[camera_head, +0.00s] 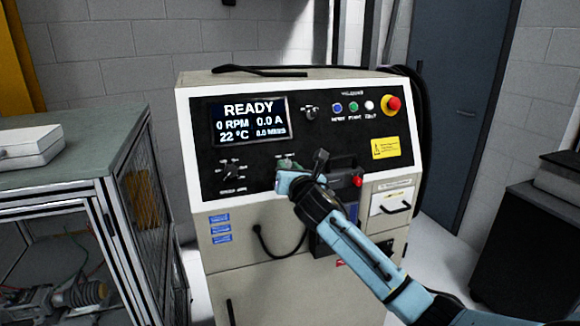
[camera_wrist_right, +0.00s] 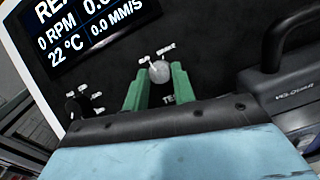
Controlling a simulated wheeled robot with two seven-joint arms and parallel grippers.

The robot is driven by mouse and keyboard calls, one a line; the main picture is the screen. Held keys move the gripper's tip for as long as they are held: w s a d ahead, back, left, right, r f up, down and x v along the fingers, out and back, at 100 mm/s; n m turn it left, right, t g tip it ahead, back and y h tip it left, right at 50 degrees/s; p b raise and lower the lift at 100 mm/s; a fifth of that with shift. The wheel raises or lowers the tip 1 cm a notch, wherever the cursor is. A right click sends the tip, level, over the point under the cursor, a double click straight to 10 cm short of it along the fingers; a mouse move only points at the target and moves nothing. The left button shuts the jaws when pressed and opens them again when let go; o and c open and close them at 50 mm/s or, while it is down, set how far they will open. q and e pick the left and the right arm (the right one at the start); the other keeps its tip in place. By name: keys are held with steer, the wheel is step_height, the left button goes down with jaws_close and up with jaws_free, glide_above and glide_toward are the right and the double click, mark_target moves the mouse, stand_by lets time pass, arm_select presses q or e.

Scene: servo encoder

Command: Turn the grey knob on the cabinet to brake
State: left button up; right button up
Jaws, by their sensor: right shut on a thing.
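The cabinet (camera_head: 330,82) stands upright with a black control panel on its front. My right gripper (camera_head: 287,168) reaches the lower middle of that panel. In the right wrist view, the grey knob (camera_wrist_right: 159,72) sits between the two green fingers of my right gripper (camera_wrist_right: 157,80), which are shut on it. A BRAKE label is just above and right of the knob, with another small label to its upper left. Which way the knob points cannot be told. In the head view the knob is mostly hidden by the gripper. My left gripper is not in view.
A lit screen (camera_head: 250,121) reads READY and 0 RPM. Another selector knob (camera_head: 231,172) is left of my gripper. A red emergency button (camera_head: 392,104) is at upper right. A black handle (camera_wrist_right: 286,50) is close on the right in the wrist view.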

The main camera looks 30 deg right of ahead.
steer(key=shift+w+a+r+m+g+h+p, duration=0.1)
steer(key=shift+m+g+h+p, duration=0.8)
steer(key=shift+m, duration=1.2)
steer(key=shift+w+a+r+m+g+h+p, duration=0.15)
steer(key=shift+m+g+h+p, duration=0.35)
steer(key=shift+m+p, duration=1.2)
steer(key=shift+s+a+m+g+h+p, duration=0.1)
steer(key=shift+m+g+h+p, duration=0.55)
steer(key=shift+m, duration=1.85)
steer(key=o, duration=1)
steer(key=shift+a, duration=0.1)
steer(key=v, duration=1.3)
steer(key=shift+a+r, duration=0.15)
